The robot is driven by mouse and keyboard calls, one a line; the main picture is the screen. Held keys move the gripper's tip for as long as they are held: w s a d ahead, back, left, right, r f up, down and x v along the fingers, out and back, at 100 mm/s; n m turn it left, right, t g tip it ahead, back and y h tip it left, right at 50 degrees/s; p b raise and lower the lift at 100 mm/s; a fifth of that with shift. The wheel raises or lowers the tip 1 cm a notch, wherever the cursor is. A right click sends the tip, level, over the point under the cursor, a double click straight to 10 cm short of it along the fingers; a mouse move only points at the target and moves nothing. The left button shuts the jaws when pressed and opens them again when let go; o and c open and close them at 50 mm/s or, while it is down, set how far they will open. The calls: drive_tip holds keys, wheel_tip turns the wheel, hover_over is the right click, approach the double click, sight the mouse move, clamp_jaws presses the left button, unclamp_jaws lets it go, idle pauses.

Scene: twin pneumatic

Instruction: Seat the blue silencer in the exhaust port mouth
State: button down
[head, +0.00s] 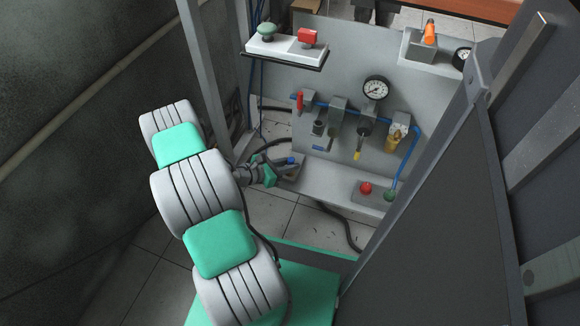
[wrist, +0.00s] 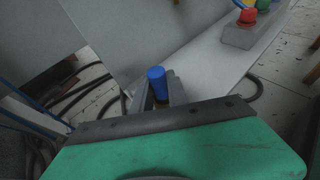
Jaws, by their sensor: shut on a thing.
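I cannot make out the exhaust port mouth in either view.
The panel (head: 340,65) carries a gauge (head: 376,90), a red-handled valve (head: 300,102) and blue tubing. A box with a red button (head: 366,188) sits on the ledge to the right. Grey cabinet posts stand on both sides. Black hoses lie on the tiled floor.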

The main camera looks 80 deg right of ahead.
drive_tip(key=shift+f, duration=0.3)
drive_tip(key=c, duration=1.3)
unclamp_jaws()
drive_tip(key=shift+r, duration=0.1)
